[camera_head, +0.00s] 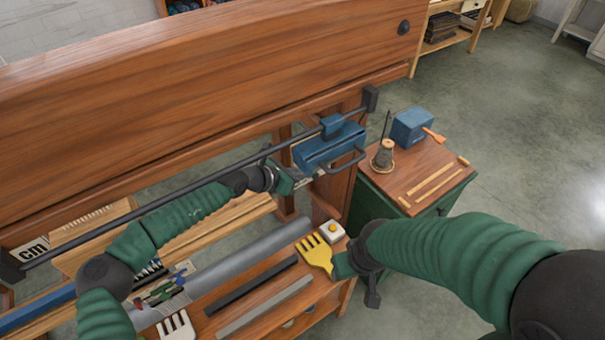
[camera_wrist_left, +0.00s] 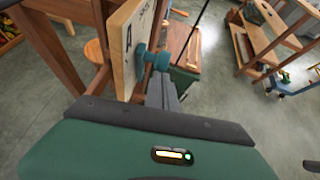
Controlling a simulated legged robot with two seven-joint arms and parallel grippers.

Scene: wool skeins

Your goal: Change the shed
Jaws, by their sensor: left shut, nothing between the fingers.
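A wooden loom frame (camera_head: 200,75) fills the head view, with a dark rod across it and a blue block with a handle (camera_head: 330,148) on the rod. My left gripper (camera_head: 303,181) is just below that block, partly hidden. In the left wrist view my left gripper (camera_wrist_left: 160,92) is shut and empty. A teal knob (camera_wrist_left: 155,58) sticks out of a pale board marked "A" (camera_wrist_left: 125,48), close by the fingertips; I cannot tell whether they touch. My right gripper (camera_head: 358,272) is beside a yellow comb (camera_head: 315,252); its fingers are not clear.
A grey roll (camera_head: 245,258) and flat bars (camera_head: 265,307) lie at the front. A white block with a button (camera_head: 332,231) is near the comb. At the right, a cabinet (camera_head: 425,172) carries a thread cone (camera_head: 383,157) and a blue box (camera_head: 411,127).

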